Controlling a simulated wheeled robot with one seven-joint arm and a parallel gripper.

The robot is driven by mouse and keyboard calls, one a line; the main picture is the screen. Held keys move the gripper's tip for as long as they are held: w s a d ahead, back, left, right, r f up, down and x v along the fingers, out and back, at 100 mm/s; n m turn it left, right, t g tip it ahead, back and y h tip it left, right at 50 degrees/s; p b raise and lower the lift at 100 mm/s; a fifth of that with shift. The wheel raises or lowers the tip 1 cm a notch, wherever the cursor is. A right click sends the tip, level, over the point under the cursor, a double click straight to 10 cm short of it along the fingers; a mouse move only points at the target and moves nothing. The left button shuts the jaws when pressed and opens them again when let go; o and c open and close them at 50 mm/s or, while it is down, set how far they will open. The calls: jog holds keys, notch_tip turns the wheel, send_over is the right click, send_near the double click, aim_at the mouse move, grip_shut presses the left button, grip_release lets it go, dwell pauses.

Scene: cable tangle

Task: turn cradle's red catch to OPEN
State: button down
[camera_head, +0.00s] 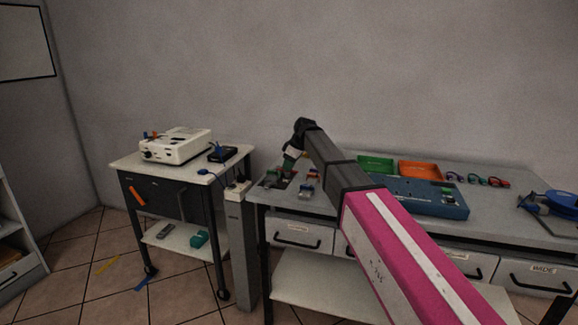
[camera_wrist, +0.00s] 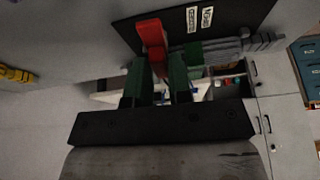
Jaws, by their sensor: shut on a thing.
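The red catch (camera_wrist: 152,33) stands out from a dark plate (camera_wrist: 238,14) in the wrist view. My gripper (camera_wrist: 158,70) has its two green fingers on either side of the catch's lower part, shut on it. Two small white labels sit on the plate right of the catch; their lettering is too small and tilted to read surely. A grey ribbed piece (camera_wrist: 225,50) lies along the plate's edge. In the head view my gripper (camera_head: 288,166) reaches down at the left end of the workbench (camera_head: 335,205), and the catch cannot be made out there.
Small red and blue parts (camera_head: 308,185) lie right of my gripper. Green (camera_head: 376,165) and orange (camera_head: 419,170) trays and a blue case (camera_head: 440,200) stand farther right. A cart (camera_head: 125,163) with a white device (camera_head: 178,147) stands left, beyond a grey post (camera_head: 238,235).

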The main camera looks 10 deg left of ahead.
jog(key=m, duration=0.1)
jog(key=m+t, duration=0.1)
jog(key=m, duration=0.1)
jog(key=shift+s+m+h, duration=0.2)
jog(key=shift+m+h, duration=0.1)
jog(key=m+t, duration=0.1)
jog(key=m, duration=0.1)
jog(key=m+t+h, duration=0.1)
jog(key=m, duration=0.1)
jog(key=shift+s+a+m, duration=0.1)
jog(key=shift+a+m, duration=0.05)
jog(key=shift+m, duration=0.15)
jog(key=m, duration=0.2)
jog(key=m+h, duration=0.1)
jog(key=m, duration=0.1)
jog(key=shift+a+m+t+h, duration=0.15)
jog(key=shift+m+t+h, duration=0.15)
jog(key=shift+t, duration=0.1)
jog(key=shift+a+m+h, duration=0.1)
jog(key=shift+m+h, duration=0.8)
jog(key=shift+m, duration=1.3)
jog(key=c, duration=1.1)
grip_release()
jog(key=v, duration=1.1)
jog(key=shift+s+f, duration=0.1)
